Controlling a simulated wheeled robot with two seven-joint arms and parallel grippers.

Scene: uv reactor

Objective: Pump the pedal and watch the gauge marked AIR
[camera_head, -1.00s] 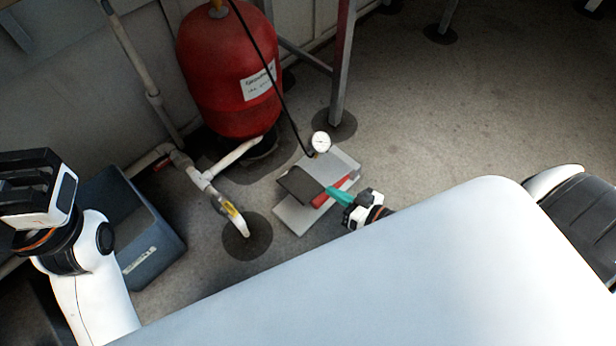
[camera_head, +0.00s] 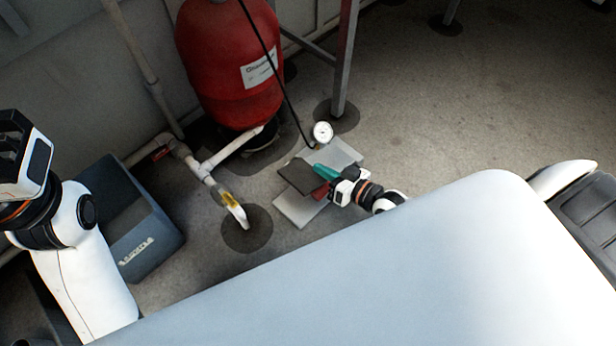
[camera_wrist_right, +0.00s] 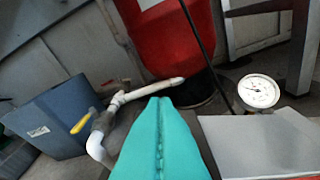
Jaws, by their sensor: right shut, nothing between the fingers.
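The foot pump stands on the floor, with a dark pedal (camera_head: 297,177) over a grey base plate (camera_head: 345,155) and a red part under the pedal. Its round white gauge (camera_head: 322,132) is at the back corner; in the right wrist view the gauge (camera_wrist_right: 258,92) shows a dial, its marking and reading too small to tell. My right gripper (camera_head: 318,169) has teal fingers, shut and empty, at the pedal's right edge; whether they touch it I cannot tell. In the right wrist view the shut fingers (camera_wrist_right: 163,105) cover part of the pump. My left gripper (camera_head: 10,135) is raised at the left edge, its fingertips unclear.
A red tank (camera_head: 232,85) with a white label stands behind the pump, a black hose running down in front. A white pipe with a yellow-handled valve (camera_head: 229,199) and a blue-grey bin (camera_head: 150,245) are to the left. A metal post (camera_head: 345,60) stands behind; floor at right is clear.

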